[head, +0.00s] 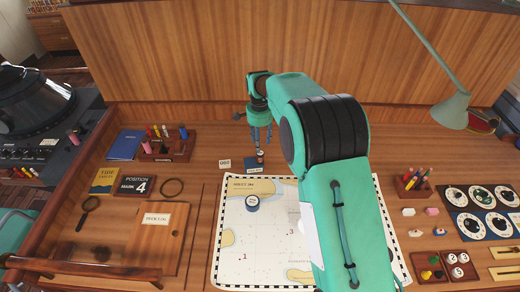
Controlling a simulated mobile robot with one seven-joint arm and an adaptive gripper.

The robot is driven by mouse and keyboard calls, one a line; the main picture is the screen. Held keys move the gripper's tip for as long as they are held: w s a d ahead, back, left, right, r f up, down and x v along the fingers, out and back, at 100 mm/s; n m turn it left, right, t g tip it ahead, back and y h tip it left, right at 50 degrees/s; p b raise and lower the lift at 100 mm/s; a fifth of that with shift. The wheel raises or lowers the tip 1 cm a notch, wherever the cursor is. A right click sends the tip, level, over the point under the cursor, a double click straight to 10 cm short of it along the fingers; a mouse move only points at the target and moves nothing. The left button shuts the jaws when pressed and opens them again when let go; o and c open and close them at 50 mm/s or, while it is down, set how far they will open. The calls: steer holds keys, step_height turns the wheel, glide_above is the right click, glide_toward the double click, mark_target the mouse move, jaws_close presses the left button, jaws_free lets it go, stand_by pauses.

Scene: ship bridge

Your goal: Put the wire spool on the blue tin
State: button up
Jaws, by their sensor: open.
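My gripper (261,137) is open, with its fingers pointing down over the desk behind the chart. Just below the fingertips is a small copper-and-white upright piece that looks like the wire spool (260,154). It stands at or on a small dark blue block (250,163); I cannot tell whether it rests on it or beside it. A round blue tin (252,204) with a pale top lies on the chart, nearer to me, and nothing is on it. My arm hides part of the chart and desk to the right.
The chart (232,255) covers the middle of the desk. Small label cards (224,163) stand behind it. A pen rack (165,150), a wooden clipboard (158,240) and a magnifier (88,207) are left. A lamp (452,110), another pen holder (412,184) and a dial panel (482,210) are right.

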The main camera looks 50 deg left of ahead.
steer(key=shift+r, duration=1)
stand_by(0.3)
